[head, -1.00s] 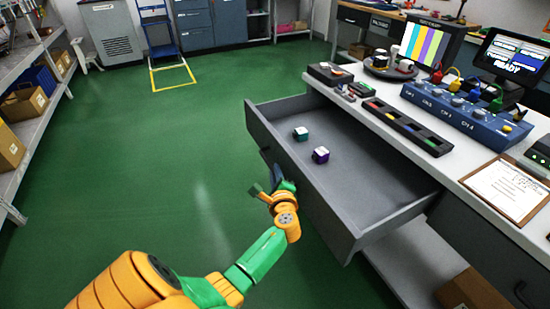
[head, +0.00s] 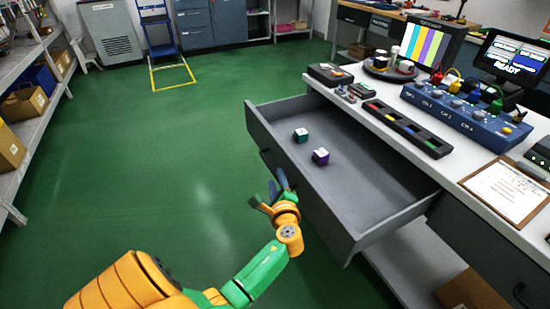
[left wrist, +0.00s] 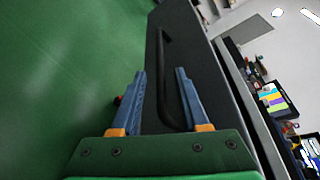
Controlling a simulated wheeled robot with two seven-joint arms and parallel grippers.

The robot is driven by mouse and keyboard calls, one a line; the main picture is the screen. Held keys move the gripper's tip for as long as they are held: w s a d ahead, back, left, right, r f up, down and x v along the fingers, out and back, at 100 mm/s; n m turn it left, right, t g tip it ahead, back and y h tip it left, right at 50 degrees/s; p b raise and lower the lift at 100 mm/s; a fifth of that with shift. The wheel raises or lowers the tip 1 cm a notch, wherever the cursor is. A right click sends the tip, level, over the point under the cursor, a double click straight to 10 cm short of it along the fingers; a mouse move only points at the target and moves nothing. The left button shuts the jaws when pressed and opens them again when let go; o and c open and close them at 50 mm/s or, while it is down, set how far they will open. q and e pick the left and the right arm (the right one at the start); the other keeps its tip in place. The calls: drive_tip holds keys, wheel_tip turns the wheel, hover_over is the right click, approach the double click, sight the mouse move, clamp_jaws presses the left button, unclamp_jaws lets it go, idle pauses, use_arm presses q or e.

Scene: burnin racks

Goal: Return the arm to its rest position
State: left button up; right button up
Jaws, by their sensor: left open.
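My left arm comes in from the lower left in the head view. Its left gripper (head: 268,193) is beside the front of the open drawer (head: 384,238). In the left wrist view the gripper (left wrist: 160,80) has its two blue fingers apart with nothing between them. The drawer's dark handle (left wrist: 163,75) shows beyond and between the fingers, and I cannot tell the gap to it. A teal-sided cube (head: 301,135) and a purple-sided cube (head: 320,156) lie in the drawer. My right gripper is not in view.
The workbench (head: 465,160) carries a blue channel box (head: 465,112), a black slotted tray (head: 407,128), a clipboard (head: 508,188) and screens. A shelf rack (head: 45,105) stands at the left. The green floor (head: 170,160) between is clear.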

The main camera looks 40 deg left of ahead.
use_arm(q)
drive_tip(key=v, duration=0.4)
drive_tip(key=shift+a, duration=0.1)
